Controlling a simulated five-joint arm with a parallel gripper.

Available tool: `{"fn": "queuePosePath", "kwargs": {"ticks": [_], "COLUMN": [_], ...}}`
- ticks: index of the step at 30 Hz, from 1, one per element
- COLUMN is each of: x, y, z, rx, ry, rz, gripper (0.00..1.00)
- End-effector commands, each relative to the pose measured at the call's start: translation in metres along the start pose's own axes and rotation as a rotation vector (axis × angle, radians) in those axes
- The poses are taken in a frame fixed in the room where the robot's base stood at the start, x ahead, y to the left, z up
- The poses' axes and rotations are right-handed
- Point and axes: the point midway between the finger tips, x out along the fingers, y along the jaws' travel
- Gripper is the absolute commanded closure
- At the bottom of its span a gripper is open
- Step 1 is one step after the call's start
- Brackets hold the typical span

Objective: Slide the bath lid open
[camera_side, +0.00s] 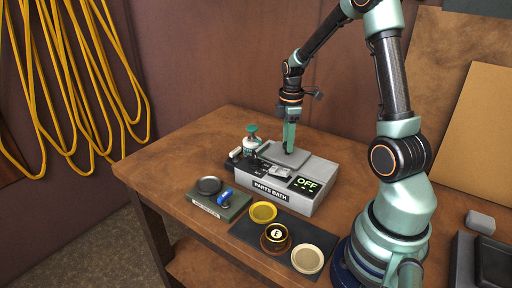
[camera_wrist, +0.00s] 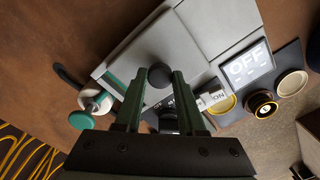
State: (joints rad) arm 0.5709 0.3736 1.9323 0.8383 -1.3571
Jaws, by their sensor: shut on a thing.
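The parts bath (camera_side: 290,199) is a grey box on the bench with a "PARTS BATH" label and a display (camera_side: 307,184) reading OFF. Its grey lid (camera_side: 272,152) lies flat on top. In the wrist view the lid (camera_wrist: 195,62) is a pale plate with a round black knob (camera_wrist: 160,76). My gripper (camera_side: 289,150) points down over the lid. In the wrist view my gripper (camera_wrist: 160,80) has its two green fingers on either side of the knob, shut on it. The inside of the bath is not visible.
A tray (camera_side: 208,210) with a dark dish and blue item sits front left. A black mat (camera_side: 250,235) holds a yellow dish (camera_side: 263,212), a dark jar (camera_side: 276,237) and a cream dish (camera_side: 307,259).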

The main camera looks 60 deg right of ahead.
Motion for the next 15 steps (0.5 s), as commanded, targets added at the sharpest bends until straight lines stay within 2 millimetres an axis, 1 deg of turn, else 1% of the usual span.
{"fn": "queuePosePath", "kwargs": {"ticks": [1, 3, 6, 10, 15], "x": [-0.003, -0.003, -0.002, -0.002, -0.002], "y": [-0.006, -0.015, -0.027, -0.035, -0.037], "z": [0.008, 0.018, 0.029, 0.037, 0.039], "rx": [0.003, 0.004, 0.004, 0.002, 0.001], "ry": [0.001, 0.001, 0.001, 0.001, 0.001], "rz": [0.006, 0.007, 0.007, 0.009, 0.009], "gripper": [1.0, 1.0, 1.0, 1.0, 1.0]}}
